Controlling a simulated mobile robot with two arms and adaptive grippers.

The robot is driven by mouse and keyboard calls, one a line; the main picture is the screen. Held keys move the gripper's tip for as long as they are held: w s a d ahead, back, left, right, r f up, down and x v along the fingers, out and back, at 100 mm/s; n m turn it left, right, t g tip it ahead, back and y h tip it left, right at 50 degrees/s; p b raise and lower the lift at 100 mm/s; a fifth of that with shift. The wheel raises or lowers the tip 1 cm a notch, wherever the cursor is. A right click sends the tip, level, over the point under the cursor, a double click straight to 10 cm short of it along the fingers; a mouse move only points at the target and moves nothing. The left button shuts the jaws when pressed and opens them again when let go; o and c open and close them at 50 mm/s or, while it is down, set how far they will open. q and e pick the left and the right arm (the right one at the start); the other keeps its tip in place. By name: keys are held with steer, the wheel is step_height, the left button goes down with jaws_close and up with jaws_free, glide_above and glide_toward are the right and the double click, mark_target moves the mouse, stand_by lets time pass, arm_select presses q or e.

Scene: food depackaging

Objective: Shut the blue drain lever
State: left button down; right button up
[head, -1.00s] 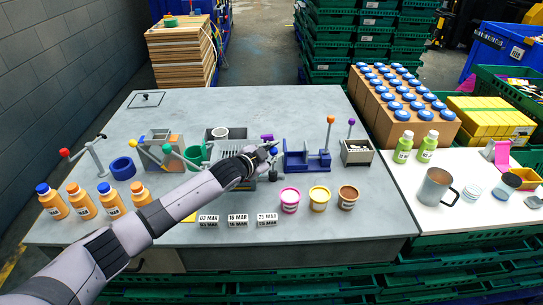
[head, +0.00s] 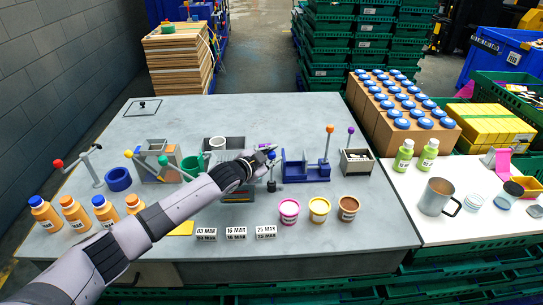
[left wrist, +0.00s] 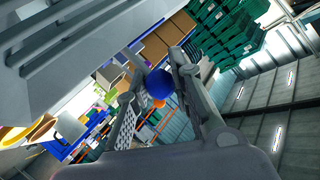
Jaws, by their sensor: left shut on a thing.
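The blue drain lever shows as a blue ball knob (head: 271,156) on a dark upright post, right of the grey drain unit near the middle of the table. In the left wrist view the blue knob (left wrist: 159,83) sits between the two fingers. My left gripper (head: 268,151) reaches in from the left and is shut on the knob. The fingers hide part of the knob and its top in the head view. My right gripper is not in view.
A blue fixture (head: 306,171) with an orange-knobbed lever stands close on the right. Several cups (head: 319,209) and date blocks (head: 236,233) stand in front.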

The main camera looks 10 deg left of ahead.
arm_select(q)
steer(key=c, duration=1.8)
jaws_free()
steer(key=shift+w+r, duration=0.1)
steer(key=shift+r, duration=0.15)
steer(key=o, duration=0.4)
steer(key=shift+f, duration=0.15)
steer(key=shift+o, duration=0.2)
steer(key=shift+s+a, duration=0.25)
steer(key=shift+s, duration=0.3)
steer(key=v, duration=1.1)
steer(key=shift+d, duration=0.15)
